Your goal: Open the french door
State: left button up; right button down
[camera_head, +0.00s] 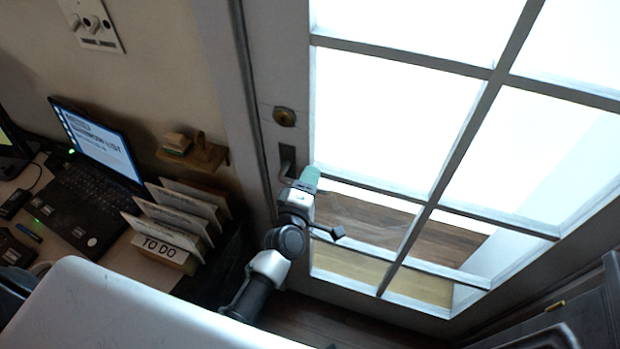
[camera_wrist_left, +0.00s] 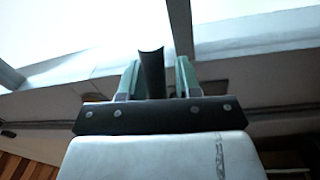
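The french door (camera_head: 262,95) has a pale frame with glass panes and looks closed in the head view. A dark lever handle (camera_head: 287,163) sits on its left stile, below a round brass lock. My left gripper (camera_head: 309,178) is at the lever, its green fingertips over the inner edge of the stile. In the left wrist view, the gripper's two green fingers (camera_wrist_left: 157,78) stand apart with a dark bar (camera_wrist_left: 152,72), apparently the lever, between them. A gap shows on the bar's right side; contact on the left is unclear. My right gripper is not seen.
A desk at the left holds an open laptop (camera_head: 100,145) and a file sorter (camera_head: 165,250) marked TO DO, close beside my left arm. A small wooden wall shelf (camera_head: 205,157) is left of the door. Dark furniture (camera_head: 590,300) stands at the lower right.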

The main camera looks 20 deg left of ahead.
pick_arm(q)
grip_shut()
jog(key=shift+f, duration=0.1)
jog(key=shift+a+f+m+h+b, duration=0.2)
jog(key=shift+f+m, duration=0.45)
jog(key=shift+m, duration=0.7)
jog(key=shift+a+f+m+h+b, duration=0.1)
jog(key=shift+a+f+m+h, duration=0.1)
jog(key=shift+f+m, duration=0.8)
jog(key=shift+a+f+m+h+b, duration=0.1)
jog(key=shift+a+f+m+b, duration=0.2)
jog(key=shift+m, duration=1.35)
jog(key=shift+d, duration=0.1)
